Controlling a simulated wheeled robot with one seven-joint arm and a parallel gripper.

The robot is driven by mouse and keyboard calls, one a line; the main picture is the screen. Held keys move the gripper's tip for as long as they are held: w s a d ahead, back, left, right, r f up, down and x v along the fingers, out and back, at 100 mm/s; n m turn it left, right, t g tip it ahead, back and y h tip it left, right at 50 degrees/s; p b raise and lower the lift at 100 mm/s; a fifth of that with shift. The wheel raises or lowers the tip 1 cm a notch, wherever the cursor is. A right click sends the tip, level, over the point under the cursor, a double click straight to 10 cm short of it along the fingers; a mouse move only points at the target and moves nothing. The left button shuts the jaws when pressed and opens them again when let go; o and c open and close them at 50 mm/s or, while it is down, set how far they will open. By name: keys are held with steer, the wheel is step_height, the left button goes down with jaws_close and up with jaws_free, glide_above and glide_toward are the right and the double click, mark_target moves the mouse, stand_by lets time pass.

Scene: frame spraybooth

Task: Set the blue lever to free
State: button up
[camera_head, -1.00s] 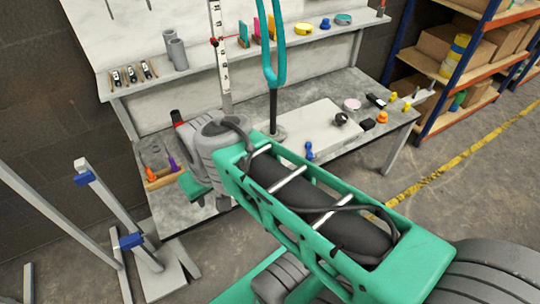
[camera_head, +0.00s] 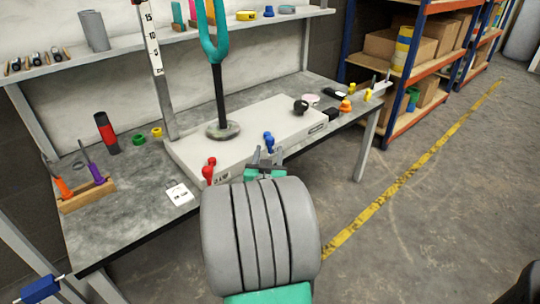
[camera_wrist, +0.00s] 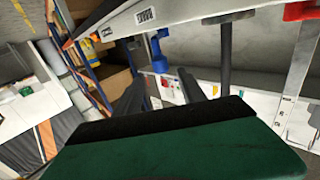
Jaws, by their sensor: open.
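The blue lever (camera_head: 268,142) stands on the front edge of the white box (camera_head: 215,150) on the workbench. My gripper (camera_head: 267,158) is just in front of it, its two dark fingers apart with nothing visible between them. In the wrist view the blue lever (camera_wrist: 157,50) shows beyond the fingers (camera_wrist: 207,70), apart from them. A label reading "BRAKE" (camera_wrist: 147,16) is near it. A red lever (camera_head: 209,170) is to the left on the same box. My wrist hides part of the box's front, and I cannot tell which position the blue lever is in.
A black knob (camera_head: 300,107) and an orange piece (camera_head: 345,105) are to the right. A white card (camera_head: 179,194) lies at left. The floor (camera_head: 430,210) at right is clear.

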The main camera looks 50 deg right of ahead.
mark_target(270, 141)
steer(key=b+x, duration=0.1)
steer(key=x, duration=0.6)
steer(key=shift+w+d+r, duration=0.15)
steer(key=shift+w, duration=0.05)
steer(key=shift+c, duration=0.5)
jaws_close()
stand_by(0.5)
